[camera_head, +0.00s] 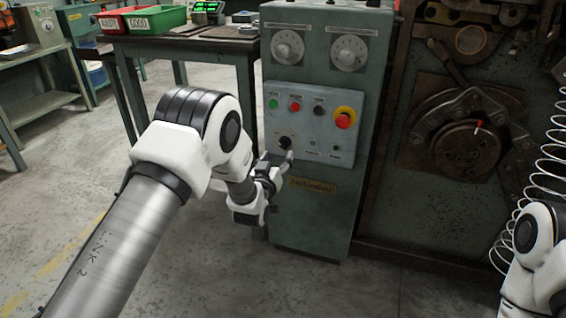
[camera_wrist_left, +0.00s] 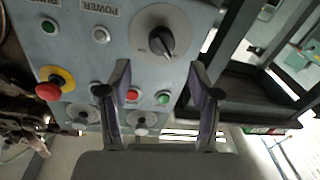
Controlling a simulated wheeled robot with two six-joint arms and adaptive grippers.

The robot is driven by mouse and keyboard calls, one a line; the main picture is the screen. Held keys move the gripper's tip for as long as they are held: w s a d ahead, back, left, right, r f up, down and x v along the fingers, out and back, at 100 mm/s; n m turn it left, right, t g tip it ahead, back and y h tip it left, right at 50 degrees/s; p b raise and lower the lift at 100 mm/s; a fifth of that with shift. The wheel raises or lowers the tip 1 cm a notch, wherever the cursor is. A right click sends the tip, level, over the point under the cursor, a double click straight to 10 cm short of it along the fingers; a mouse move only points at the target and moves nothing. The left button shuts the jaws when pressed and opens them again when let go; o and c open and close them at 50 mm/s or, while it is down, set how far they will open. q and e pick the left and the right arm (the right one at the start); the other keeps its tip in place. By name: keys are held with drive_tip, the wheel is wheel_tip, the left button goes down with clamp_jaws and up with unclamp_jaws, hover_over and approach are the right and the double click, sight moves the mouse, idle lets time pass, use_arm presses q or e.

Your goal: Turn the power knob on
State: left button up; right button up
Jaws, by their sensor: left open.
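The power knob (camera_head: 285,142) is a black rotary knob on a round grey plate, low on the machine's grey control panel (camera_head: 312,118). In the left wrist view the knob (camera_wrist_left: 161,41) appears upside down, just beyond and between my fingertips. A POWER label shows beside it there. My left gripper (camera_head: 277,158) is open in front of the knob, its fingers (camera_wrist_left: 160,70) spread to either side with nothing between them. I cannot tell whether they touch the panel. My right arm (camera_head: 533,250) shows at the right edge; its gripper is hidden.
The panel also has a green button (camera_head: 273,103), a red button (camera_head: 295,106) and a red emergency stop (camera_head: 344,118) on a yellow base. Two dials sit above. A bench with red and green bins stands left. A coiled white spring (camera_head: 545,165) is at the right.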

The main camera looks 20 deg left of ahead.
sight(282, 146)
use_arm(q)
drive_tip(key=w+b, duration=0.1)
drive_tip(key=w, duration=0.5)
drive_tip(key=shift+a+f+b, duration=0.1)
drive_tip(key=shift+a+b, duration=0.1)
drive_tip(key=shift+b, duration=0.15)
drive_tip(key=shift+w, duration=0.25)
drive_tip(key=c, duration=1.1)
drive_tip(key=shift+c, duration=0.2)
